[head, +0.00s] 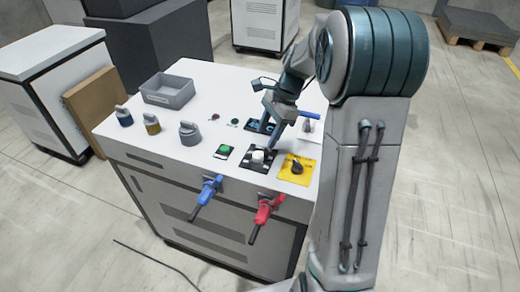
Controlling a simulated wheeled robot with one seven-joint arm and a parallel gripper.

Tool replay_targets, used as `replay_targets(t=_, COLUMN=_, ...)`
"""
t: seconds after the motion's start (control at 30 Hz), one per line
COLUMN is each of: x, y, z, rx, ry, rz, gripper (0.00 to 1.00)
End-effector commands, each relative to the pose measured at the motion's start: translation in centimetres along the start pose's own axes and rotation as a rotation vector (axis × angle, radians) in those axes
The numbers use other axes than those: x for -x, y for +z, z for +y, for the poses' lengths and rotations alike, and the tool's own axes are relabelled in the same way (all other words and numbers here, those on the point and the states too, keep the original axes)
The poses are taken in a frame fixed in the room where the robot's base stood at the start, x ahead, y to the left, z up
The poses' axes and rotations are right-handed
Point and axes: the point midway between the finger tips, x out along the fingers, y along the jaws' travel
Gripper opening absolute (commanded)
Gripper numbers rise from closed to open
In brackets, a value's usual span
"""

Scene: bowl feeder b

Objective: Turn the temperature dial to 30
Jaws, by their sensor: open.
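My gripper (270,131) is open, with its fingers pointing down over the right part of the white-topped cabinet (223,88). It is just behind a white knob on a black plate (258,157). A dark knob on a yellow plate (297,168) is to the front right of it. A grey knob on a white plate (307,127) is to its right. A dark plate with blue markings (253,127) lies under the fingers and is partly hidden by them. The labels are too small to read, so I cannot tell which knob is the temperature dial or its setting.
A green button (224,150) is left of the white knob. A grey bin (168,91) and several grey, blue and yellow handled pieces stand on the left. Blue (207,190) and red (264,210) valve handles stick out from the cabinet front. The white top's middle is mostly clear.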

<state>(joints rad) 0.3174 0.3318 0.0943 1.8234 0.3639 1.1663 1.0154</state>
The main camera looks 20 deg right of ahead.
Motion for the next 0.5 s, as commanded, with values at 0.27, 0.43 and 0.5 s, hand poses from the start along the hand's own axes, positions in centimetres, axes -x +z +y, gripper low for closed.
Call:
replay_targets(t=0.27, x=-5.2, y=0.0, z=0.1, rx=0.001, ry=0.003, rz=0.0, gripper=0.51)
replay_targets(t=0.43, x=-6.7, y=0.0, z=0.0, rx=0.002, ry=0.002, rz=0.0, gripper=0.51)
replay_targets(t=0.5, x=-6.9, y=0.0, z=0.0, rx=0.002, ry=0.001, rz=0.001, gripper=0.51)
